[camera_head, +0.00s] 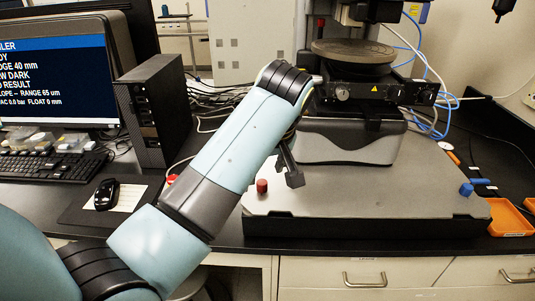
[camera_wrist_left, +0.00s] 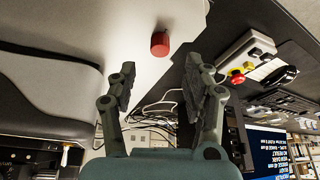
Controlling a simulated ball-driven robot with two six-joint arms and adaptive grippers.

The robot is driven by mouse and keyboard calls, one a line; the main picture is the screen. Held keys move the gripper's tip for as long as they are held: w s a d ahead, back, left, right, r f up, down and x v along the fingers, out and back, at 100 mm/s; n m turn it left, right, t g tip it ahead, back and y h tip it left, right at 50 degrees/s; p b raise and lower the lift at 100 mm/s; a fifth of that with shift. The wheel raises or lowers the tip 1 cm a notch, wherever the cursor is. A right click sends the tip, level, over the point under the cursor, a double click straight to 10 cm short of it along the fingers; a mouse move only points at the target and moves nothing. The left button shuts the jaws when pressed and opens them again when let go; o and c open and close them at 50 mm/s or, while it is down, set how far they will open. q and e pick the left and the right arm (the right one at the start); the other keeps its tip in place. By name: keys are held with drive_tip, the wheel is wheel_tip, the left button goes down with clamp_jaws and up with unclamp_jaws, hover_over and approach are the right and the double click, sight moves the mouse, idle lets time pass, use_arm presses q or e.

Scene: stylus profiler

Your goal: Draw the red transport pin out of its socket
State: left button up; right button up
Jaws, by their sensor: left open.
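The red transport pin (camera_head: 262,186) is a short red cylinder standing on the front left part of the profiler's grey base plate (camera_head: 370,196). Its socket cannot be made out. My left gripper (camera_head: 289,165) hangs over the plate, just right of and above the pin in the head view, partly hidden behind my own arm. In the left wrist view the pin (camera_wrist_left: 160,43) shows beyond the two spread fingers of my left gripper (camera_wrist_left: 160,82), in line with the gap between them. The fingers are open, empty and apart from the pin. My right gripper is not in view.
The profiler's round stage (camera_head: 353,52) and dark carriage stand behind the gripper. A blue knob (camera_head: 466,189) stands at the plate's right end, near an orange tray (camera_head: 512,218). The plate's front middle is clear.

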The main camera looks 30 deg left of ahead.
sight(262, 181)
use_arm(q)
drive_tip(key=shift+x, duration=2.8)
clamp_jaws()
